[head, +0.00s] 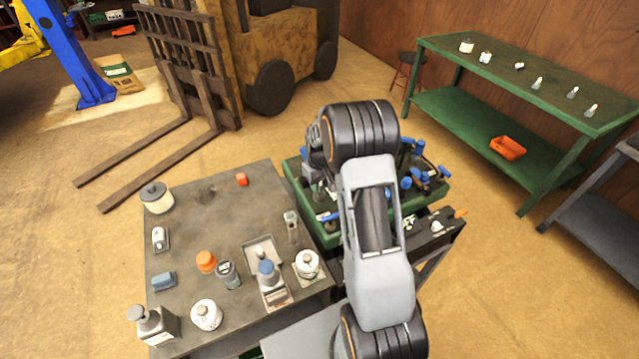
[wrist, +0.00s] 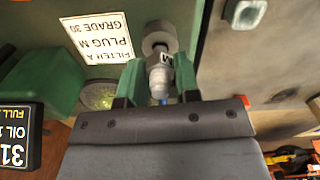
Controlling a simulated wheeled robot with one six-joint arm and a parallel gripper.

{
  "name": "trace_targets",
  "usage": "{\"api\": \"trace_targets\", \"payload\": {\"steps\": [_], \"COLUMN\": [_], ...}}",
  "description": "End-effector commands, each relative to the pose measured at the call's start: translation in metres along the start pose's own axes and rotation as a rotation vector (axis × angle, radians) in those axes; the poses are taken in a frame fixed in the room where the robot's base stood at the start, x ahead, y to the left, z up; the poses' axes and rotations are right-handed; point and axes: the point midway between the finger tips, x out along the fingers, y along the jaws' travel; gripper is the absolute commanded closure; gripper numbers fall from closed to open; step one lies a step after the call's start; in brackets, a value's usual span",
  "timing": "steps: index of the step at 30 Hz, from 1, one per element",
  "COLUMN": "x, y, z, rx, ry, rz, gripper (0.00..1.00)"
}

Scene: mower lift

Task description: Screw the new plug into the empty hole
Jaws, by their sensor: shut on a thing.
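In the wrist view my gripper (wrist: 160,82) is shut on a grey plug (wrist: 160,76) with a small M mark, held between its two green fingers. A round grey collar (wrist: 159,37) lies just beyond the plug's far end. I cannot tell whether the plug touches it or sits in a hole. A white label (wrist: 97,38) reading "FILTER A, GRADE 30, PLUG M" is on the green surface to its left. In the head view my arm hides the gripper and plug, over a green machine or tray (head: 304,203) with blue-handled parts.
A grey cart top (head: 210,225) at left holds bottles, caps and small parts. A green bench (head: 540,85) at right holds several small plugs and jars, with an orange bin (head: 507,147) on its shelf.

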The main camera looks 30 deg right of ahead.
Motion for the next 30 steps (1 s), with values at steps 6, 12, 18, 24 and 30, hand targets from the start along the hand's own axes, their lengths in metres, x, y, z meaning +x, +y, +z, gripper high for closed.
{"api": "trace_targets", "payload": {"steps": [6,12,18,24,30], "x": [0.01,0.02,0.024,0.023,0.024], "y": [0.0,0.0,0.0,0.0,0.0], "z": [0.0,0.0,0.0,0.0,0.0], "rx": [0.0,0.0,0.0,0.0,0.071], "ry": [-0.001,-0.001,0.0,0.0,0.0], "rz": [0.0,0.0,0.0,0.0,0.0], "gripper": [0.93,0.93,0.72,0.91,0.95]}}
